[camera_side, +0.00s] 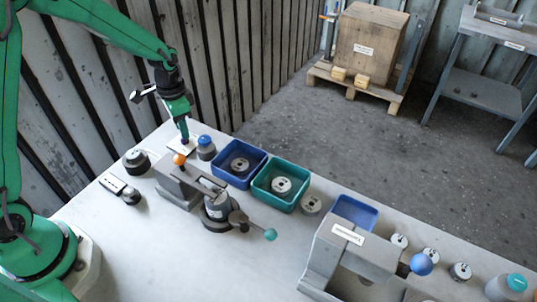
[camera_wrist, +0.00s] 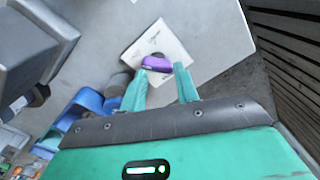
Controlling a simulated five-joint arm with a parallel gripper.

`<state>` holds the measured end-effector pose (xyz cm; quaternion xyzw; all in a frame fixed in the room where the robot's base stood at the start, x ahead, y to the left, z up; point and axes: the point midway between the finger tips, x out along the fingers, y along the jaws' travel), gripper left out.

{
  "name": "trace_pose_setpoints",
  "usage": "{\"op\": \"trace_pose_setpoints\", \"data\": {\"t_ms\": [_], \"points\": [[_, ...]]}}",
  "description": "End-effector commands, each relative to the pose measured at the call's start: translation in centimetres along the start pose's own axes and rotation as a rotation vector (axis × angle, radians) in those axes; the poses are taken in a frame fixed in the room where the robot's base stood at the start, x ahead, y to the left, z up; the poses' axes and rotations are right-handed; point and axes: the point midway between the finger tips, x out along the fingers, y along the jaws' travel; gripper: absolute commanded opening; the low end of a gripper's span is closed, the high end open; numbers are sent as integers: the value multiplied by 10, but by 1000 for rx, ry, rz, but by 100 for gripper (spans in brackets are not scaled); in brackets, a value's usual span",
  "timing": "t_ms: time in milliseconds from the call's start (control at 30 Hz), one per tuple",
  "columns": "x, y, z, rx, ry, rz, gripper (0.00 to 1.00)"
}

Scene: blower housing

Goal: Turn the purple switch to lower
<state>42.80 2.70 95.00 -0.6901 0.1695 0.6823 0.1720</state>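The purple switch (camera_wrist: 157,63) is a short rounded lever on a square white plate (camera_wrist: 172,38) with a dark round opening in its middle. In the wrist view it lies crosswise at my fingertips. My gripper (camera_wrist: 160,72) is open, with its two green fingers apart at either end of the switch; I cannot tell whether they touch it. In the side view my gripper (camera_side: 184,140) points down at the white plate (camera_side: 181,149) at the far left of the table. The switch cannot be made out there.
Right of the plate stand a blue-topped jar (camera_side: 206,148), a blue bin (camera_side: 234,177) and a teal bin (camera_side: 282,192). A grey fixture with an orange ball (camera_side: 179,160) stands close in front. A dark round part (camera_side: 136,160) sits to the left.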

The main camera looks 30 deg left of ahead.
Motion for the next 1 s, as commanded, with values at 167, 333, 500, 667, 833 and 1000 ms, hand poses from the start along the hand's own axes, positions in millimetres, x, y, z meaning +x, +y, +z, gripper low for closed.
{"op": "trace_pose_setpoints", "data": {"t_ms": [167, 333, 500, 667, 833, 1000], "points": [[13, 5, 4, -140, -15, 8, 29], [13, 5, 4, -271, -15, 7, 29], [13, 5, 4, -403, -16, 6, 29], [13, 4, 4, -528, -16, 5, 29], [13, 4, 4, -662, -17, 4, 29], [13, 4, 5, -795, -21, 3, 29]]}}
